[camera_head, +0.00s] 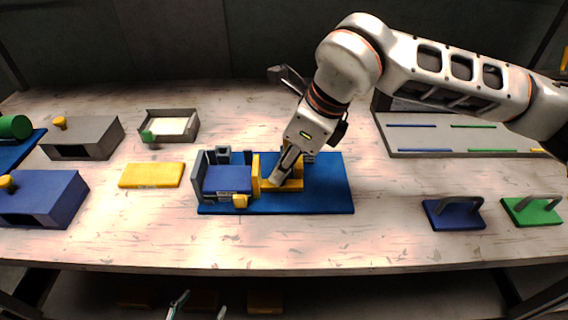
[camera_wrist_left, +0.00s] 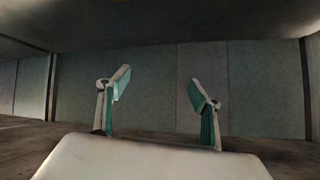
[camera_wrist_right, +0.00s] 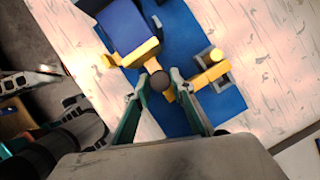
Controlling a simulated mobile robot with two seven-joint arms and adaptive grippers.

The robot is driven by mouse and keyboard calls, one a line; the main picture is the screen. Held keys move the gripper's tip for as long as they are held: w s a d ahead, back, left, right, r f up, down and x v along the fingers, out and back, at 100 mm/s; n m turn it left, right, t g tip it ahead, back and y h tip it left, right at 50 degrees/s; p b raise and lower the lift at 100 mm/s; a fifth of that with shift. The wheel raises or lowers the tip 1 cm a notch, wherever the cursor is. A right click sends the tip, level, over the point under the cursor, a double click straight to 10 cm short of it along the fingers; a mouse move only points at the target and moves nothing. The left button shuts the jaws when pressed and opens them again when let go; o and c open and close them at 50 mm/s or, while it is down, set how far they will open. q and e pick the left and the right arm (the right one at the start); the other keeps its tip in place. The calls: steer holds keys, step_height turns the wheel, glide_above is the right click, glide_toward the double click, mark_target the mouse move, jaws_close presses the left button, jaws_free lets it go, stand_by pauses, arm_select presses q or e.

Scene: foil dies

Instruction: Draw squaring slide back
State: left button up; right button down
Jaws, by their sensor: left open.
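The squaring slide is a yellow piece (camera_head: 283,184) on a blue baseplate (camera_head: 330,190) in the head view, just right of a blue block (camera_head: 226,179). In the right wrist view its yellow bar (camera_wrist_right: 140,54) lies along the blue block, with a dark round knob (camera_wrist_right: 160,82) by it. My right gripper (camera_head: 278,176) reaches down over the slide. Its fingers are drawn together on both sides of the knob and look shut on it. My left gripper (camera_head: 195,305) is open and empty, low in front of the table; its fingers show in the left wrist view (camera_wrist_left: 158,85).
A yellow block (camera_head: 151,175) and a grey tray (camera_head: 169,125) stand left of the baseplate. Grey (camera_head: 82,140) and blue (camera_head: 45,200) boxes are farther left. Blue (camera_head: 455,214) and green (camera_head: 532,211) handled plates are at right. A grey rack (camera_head: 450,140) lies behind.

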steer(key=d+p, duration=0.1)
steer(key=d, duration=0.6)
steer(key=shift+r, duration=0.1)
steer(key=shift+d, duration=0.1)
arm_select(q)
steer(key=shift+s+d, duration=0.1)
steer(key=shift+s, duration=0.45)
arm_select(e)
steer(key=c, duration=2.1)
jaws_free()
steer(key=shift+c, duration=0.2)
steer(key=o, duration=0.4)
steer(key=shift+d, duration=0.2)
arm_select(q)
steer(key=shift+w+r, duration=0.2)
steer(key=shift+w, duration=0.05)
arm_select(e)
steer(key=v, duration=1.2)
steer(key=shift+s, duration=0.1)
